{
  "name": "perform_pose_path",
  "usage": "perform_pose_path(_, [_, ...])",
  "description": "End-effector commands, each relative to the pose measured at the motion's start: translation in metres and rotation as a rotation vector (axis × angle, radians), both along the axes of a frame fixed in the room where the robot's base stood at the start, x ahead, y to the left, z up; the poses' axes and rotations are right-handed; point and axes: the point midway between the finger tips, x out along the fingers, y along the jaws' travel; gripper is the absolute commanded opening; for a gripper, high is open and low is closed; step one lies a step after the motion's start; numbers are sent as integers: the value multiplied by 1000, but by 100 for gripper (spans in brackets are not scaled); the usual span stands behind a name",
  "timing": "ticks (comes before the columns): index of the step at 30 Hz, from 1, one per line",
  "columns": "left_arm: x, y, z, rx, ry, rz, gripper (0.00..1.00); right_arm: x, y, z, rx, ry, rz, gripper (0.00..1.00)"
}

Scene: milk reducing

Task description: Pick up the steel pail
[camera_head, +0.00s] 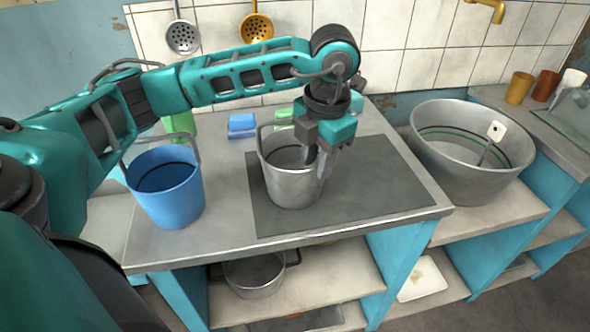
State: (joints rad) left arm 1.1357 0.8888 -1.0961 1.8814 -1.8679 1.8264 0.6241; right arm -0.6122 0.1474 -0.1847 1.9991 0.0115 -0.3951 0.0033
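The steel pail (290,188) stands upright on a dark grey mat (385,188) on the counter, with its handle raised at the back left. My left gripper (318,165) points down at the pail's right rim. Its fingers overlap the rim and upper wall there. I cannot tell whether they are shut on the rim or still apart around it. The gripper hides part of the pail's right side. My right gripper is not in view.
A blue pail (168,190) stands on the counter to the left, below my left arm. Blue blocks (241,125) lie behind the steel pail. A large metal tub (465,165) stands at the right. A pot (255,275) is on the shelf below. The mat's right part is clear.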

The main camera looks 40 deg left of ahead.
Motion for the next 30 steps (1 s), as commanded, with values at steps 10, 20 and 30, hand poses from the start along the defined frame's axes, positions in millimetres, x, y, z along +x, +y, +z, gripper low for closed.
perform_pose_path(10, [-5,5,-37,1,3,0,33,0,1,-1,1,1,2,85])
perform_pose_path(20, [-4,6,-61,-3,-1,-1,33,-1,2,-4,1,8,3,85])
perform_pose_path(30, [-4,6,-61,-3,-1,-1,13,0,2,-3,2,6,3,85])
